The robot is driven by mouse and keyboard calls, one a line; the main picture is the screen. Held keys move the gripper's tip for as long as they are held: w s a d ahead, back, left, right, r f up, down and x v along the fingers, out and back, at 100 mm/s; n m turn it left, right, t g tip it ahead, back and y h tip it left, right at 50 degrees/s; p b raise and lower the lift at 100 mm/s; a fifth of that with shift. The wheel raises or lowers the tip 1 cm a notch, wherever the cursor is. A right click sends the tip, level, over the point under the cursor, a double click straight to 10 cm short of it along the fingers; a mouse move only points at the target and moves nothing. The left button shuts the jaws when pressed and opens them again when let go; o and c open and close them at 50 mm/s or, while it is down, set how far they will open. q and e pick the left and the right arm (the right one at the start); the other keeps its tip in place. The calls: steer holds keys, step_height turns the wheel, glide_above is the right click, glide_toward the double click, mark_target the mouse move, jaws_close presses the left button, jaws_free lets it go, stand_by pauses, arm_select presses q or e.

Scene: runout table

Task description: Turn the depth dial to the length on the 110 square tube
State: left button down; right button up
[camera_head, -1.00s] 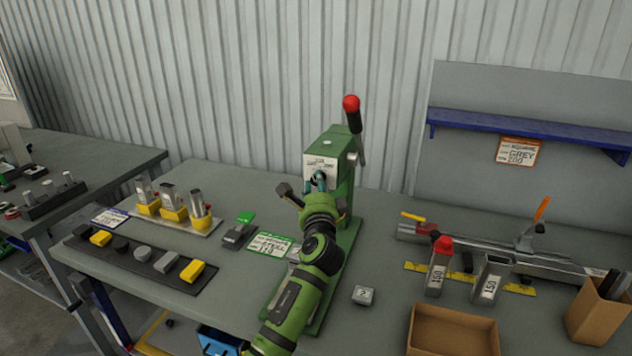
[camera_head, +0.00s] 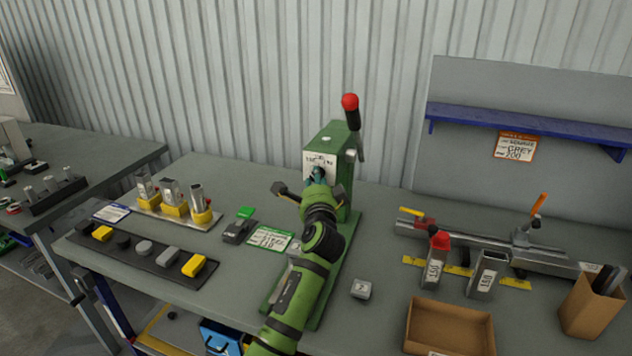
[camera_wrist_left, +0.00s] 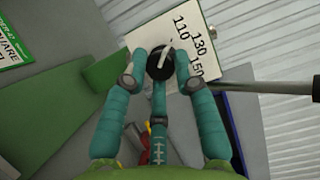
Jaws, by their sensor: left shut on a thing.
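The green press (camera_head: 335,150) stands mid-table with a white dial plate on its front. In the left wrist view the plate (camera_wrist_left: 196,18) reads 110, 130 and 150. The black depth dial (camera_wrist_left: 160,65) has a pale pointer aimed up toward the numbers; its exact mark is hard to tell. My left gripper (camera_head: 318,178) is at the dial, and its teal fingers (camera_wrist_left: 160,68) are shut on it from both sides. In the head view it hides most of the dial. Two square tubes, one red-topped (camera_head: 436,262), one grey (camera_head: 487,274), carry labels that look like 150.
A red-knobbed lever (camera_head: 350,103) rises from the press. Several yellow-based pieces (camera_head: 173,200) and a dark strip (camera_head: 140,257) lie left. A clamp rail (camera_head: 480,243), an open cardboard box (camera_head: 450,325) and a brown bin (camera_head: 592,303) are right. A small grey block (camera_head: 361,289) lies beside the press.

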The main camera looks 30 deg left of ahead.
arm_select(q)
steer(key=c, duration=1)
jaws_free()
steer(key=shift+w+r, duration=0.1)
steer(key=shift+r, duration=0.15)
steer(key=shift+d+f, duration=0.1)
steer(key=v, duration=1.2)
